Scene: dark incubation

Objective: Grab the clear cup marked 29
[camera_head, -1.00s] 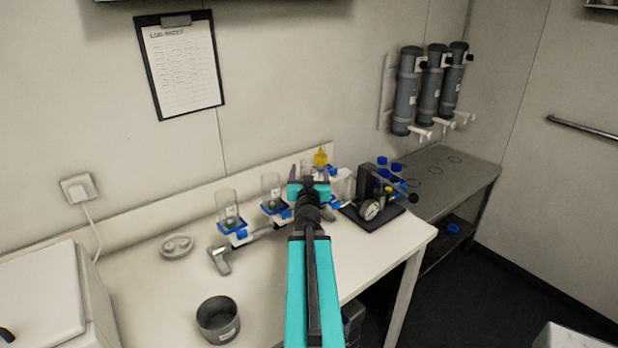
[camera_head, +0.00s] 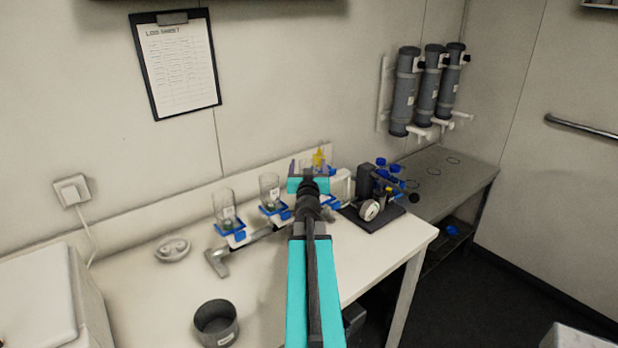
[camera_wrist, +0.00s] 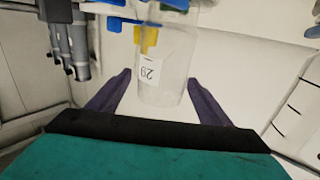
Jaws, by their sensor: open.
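The clear cup (camera_wrist: 178,65) has a white label reading 29, which appears upside down in the wrist view. It stands between the two spread purple fingers of my gripper (camera_wrist: 159,78), with a gap showing at each side. In the head view my gripper (camera_head: 308,168) is at the far right of the row of cups and mostly hides this cup. My gripper is open and not closed on anything.
Two other clear cups, left (camera_head: 225,210) and middle (camera_head: 270,192), stand on blue holders along the manifold. A gauge device (camera_head: 370,209) and a yellow item (camera_head: 319,157) are close by. A grey pot (camera_head: 217,322) stands in front; bench space near it is clear.

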